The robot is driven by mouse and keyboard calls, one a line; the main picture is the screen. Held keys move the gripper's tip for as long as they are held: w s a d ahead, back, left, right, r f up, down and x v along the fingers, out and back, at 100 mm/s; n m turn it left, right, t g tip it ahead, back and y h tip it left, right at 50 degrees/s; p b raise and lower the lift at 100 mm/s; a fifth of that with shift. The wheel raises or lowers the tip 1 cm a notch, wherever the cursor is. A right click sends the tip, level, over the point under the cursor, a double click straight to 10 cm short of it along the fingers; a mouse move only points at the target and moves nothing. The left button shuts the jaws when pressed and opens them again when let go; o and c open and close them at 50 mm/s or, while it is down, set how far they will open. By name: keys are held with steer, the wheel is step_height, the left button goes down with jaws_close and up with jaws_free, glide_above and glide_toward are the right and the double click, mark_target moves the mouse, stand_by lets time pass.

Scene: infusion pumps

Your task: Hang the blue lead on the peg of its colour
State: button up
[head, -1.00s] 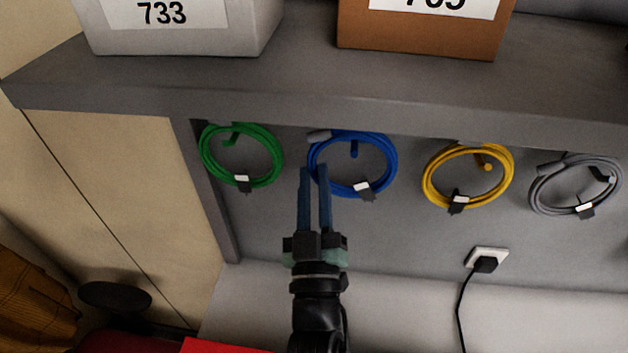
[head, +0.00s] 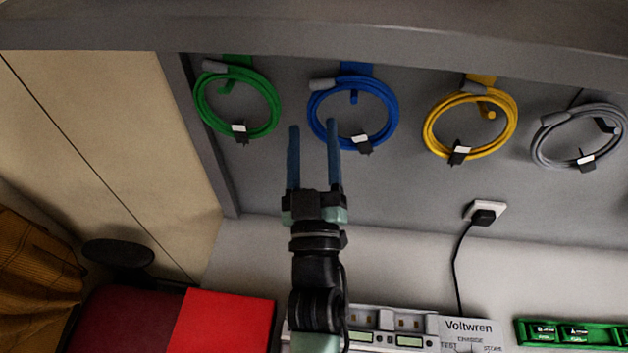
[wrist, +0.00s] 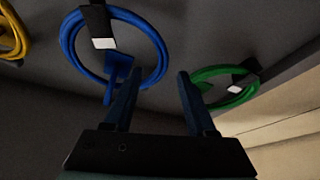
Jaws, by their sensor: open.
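The coiled blue lead (head: 391,115) hangs around the blue peg (head: 354,97) on the grey back panel, under the shelf edge. Its coil has a black tie with a white tag. In the wrist view the blue lead (wrist: 161,54) loops around its blue peg and plate (wrist: 119,68). My gripper (head: 312,124) is open and empty, with its blue fingers pointing up at the panel, just left of and below the blue coil.
A green lead (head: 272,116) hangs to the left, a yellow lead (head: 428,125) and a grey lead (head: 535,145) to the right. The shelf edge (head: 300,28) juts out above. A plug and socket (head: 485,213) sit below. A charging station (head: 468,328) and red surface (head: 230,322) lie lower.

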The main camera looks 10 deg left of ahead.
steer(key=b+v, duration=0.4)
steer(key=v, duration=0.7)
steer(key=shift+s+b, duration=0.3)
steer(key=shift+s, duration=0.1)
